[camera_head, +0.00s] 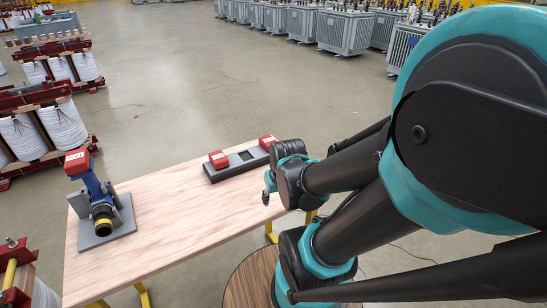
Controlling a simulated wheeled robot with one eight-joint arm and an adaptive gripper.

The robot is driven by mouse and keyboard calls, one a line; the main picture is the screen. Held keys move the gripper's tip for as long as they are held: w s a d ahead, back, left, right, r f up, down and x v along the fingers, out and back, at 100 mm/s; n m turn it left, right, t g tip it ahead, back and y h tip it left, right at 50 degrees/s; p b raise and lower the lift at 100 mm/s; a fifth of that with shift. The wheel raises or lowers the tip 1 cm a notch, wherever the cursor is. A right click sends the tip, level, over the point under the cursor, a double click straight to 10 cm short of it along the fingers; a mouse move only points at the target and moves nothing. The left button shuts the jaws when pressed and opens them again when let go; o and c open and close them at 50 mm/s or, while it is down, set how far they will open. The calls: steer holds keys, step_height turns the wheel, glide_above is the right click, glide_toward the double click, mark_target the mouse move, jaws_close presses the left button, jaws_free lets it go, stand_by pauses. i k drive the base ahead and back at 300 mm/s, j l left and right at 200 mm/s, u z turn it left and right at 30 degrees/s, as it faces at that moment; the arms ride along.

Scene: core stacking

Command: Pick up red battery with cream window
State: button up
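A red battery (219,159) with a small pale patch on top sits at the left end of a long dark grey holder (247,167) on the table. A second red battery (268,141) with a pale patch sits at the holder's right end. A third red block (77,162) with a pale label tops a blue tool (97,188) in a grey stand at the left. I cannot tell which patch is the cream window. My gripper end (268,190) appears just right of and in front of the holder, partly hidden by my arm. Its fingers are not clear, and no held object shows.
The wooden table (170,215) is clear between the tool stand (122,222) and the holder. Red-framed units with white coils (50,125) stand on the floor at the left. Grey transformer cabinets (345,33) line the back.

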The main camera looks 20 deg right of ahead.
mark_target(77, 162)
steer(key=u, duration=1.3)
steer(key=i+j+z, duration=0.1)
steer(key=i+j, duration=0.05)
steer(key=i, duration=0.1)
